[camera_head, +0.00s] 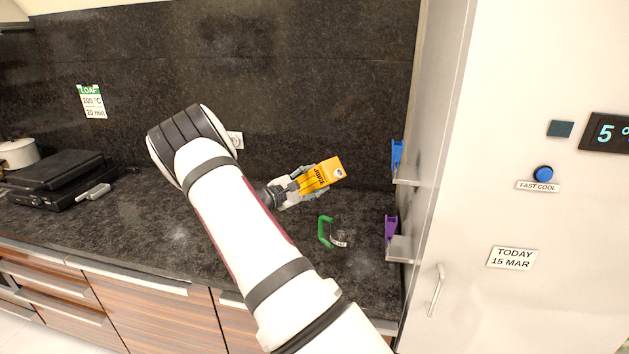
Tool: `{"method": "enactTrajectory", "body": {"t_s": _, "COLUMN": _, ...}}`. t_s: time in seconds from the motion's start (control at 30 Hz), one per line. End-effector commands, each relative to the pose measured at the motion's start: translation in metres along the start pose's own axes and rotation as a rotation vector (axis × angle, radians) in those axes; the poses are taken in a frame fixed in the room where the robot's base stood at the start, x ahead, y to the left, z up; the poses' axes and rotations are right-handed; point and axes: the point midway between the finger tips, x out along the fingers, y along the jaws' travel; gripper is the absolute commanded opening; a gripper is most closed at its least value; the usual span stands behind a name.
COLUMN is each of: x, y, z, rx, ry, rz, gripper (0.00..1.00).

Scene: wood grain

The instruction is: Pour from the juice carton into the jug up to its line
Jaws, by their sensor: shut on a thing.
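The orange juice carton (322,175) is held in the air over the dark counter, tilted with its top to the right. A pale round cap shows near its right end. My gripper (300,182) is shut on the carton from the left. The jug (343,236) stands on the counter below and slightly right of the carton. It is clear, with a green handle (324,231) on its left and a small pale label. Its line and any juice inside are too small to tell. I cannot see a stream between carton and jug.
A tall pale fridge (520,220) stands at the right. Blue (397,155) and purple (391,229) items sit on small holders on its side, near the jug. A black grill (62,178) and a white pot (18,153) are far left. The counter between is mostly clear.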

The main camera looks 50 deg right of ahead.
Motion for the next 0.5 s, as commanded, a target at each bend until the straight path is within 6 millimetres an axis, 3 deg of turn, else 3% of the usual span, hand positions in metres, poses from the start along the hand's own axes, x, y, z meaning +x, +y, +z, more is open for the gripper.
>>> {"method": "enactTrajectory", "body": {"t_s": 0.27, "x": 0.0004, "y": 0.0014, "z": 0.0011, "rx": 0.004, "ry": -0.003, "rz": 0.003, "gripper": 0.00}}
{"method": "enactTrajectory", "body": {"t_s": 0.5, "x": 0.0004, "y": -0.0012, "z": -0.0055, "rx": 0.108, "ry": -0.002, "rz": 0.004, "gripper": 0.00}}
